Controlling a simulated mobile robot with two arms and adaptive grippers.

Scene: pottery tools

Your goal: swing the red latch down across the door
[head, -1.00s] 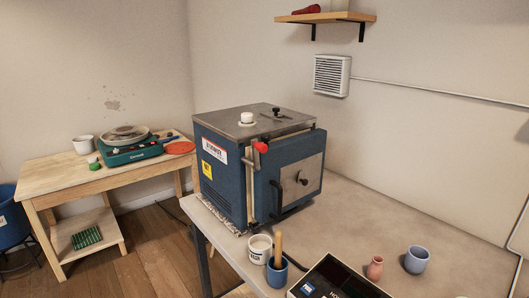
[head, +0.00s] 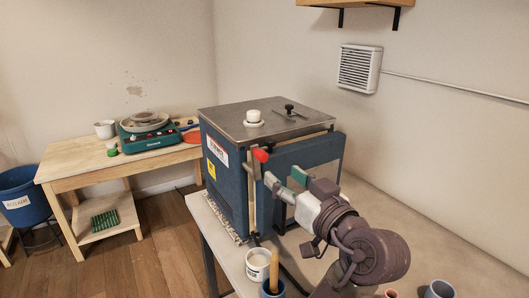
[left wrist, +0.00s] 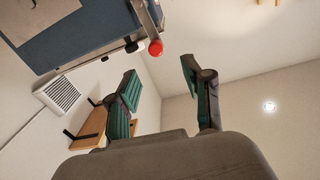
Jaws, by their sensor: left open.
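The blue kiln (head: 227,188) stands on the table corner, its door (head: 312,152) on the right-hand face. The latch's red knob (head: 261,155) is at the upper left edge of the door, near the kiln's top. My left gripper (head: 283,183) is open and empty in front of the door, just right of and below the knob, apart from it. My arm hides the lower door. In the left wrist view the red knob (left wrist: 155,47) lies just beyond the gap between the open fingers (left wrist: 160,76). My right gripper is not in view.
A white tub (head: 258,264) and a blue cup with a wooden handle (head: 271,288) stand below the kiln at the table's front. A blue-grey cup (head: 438,289) is at the lower right. A wooden shelf (head: 360,3) and vent (head: 359,68) are on the wall.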

